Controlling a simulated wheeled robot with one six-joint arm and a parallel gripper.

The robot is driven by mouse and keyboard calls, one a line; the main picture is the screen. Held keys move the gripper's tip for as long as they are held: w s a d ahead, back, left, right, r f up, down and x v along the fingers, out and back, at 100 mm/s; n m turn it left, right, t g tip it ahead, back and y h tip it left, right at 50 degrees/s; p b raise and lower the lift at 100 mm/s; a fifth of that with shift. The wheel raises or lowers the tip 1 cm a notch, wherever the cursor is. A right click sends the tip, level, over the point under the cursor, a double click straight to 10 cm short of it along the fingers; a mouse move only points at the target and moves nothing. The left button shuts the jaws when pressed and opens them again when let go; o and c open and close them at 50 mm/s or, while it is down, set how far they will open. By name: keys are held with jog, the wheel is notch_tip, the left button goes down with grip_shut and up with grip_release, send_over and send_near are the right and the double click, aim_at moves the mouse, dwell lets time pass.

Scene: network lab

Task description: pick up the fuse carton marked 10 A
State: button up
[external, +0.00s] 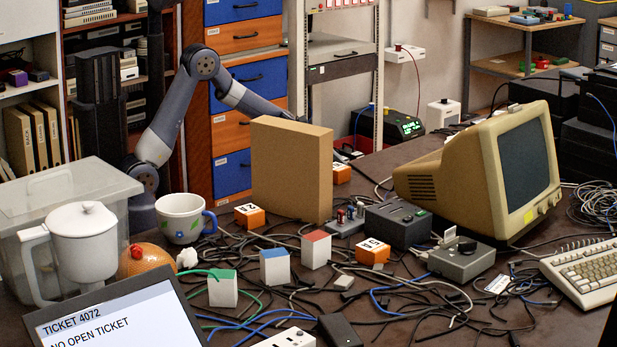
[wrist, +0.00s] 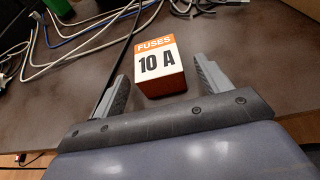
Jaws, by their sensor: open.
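The fuse carton marked 10 A (wrist: 158,62) is in the middle of the wrist view, with a white label, an orange "FUSES" band and a red-brown side. My gripper (wrist: 162,72) is open, its two fingers apart on the left and right of the carton's near end. Gaps show between the carton and each finger. In the external view an orange and white carton (external: 341,173) shows partly behind the brown box; its marking is not readable. My arm reaches behind that box, which hides most of my gripper there.
The tall brown box (external: 290,168) stands upright on the dark table. Other orange and white cartons (external: 249,216) (external: 373,251) stand nearer the camera. Loose cables (wrist: 85,38) lie left of the 10 A carton. The tabletop right of it (wrist: 255,60) is mostly clear.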

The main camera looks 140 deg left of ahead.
aim_at(345, 175)
jog(key=w, duration=0.3)
jog(key=w+b, duration=0.1)
jog(key=w, duration=0.1)
jog(key=shift+w+a+f, duration=0.1)
jog(key=shift+f, duration=0.25)
jog(key=c, duration=1.1)
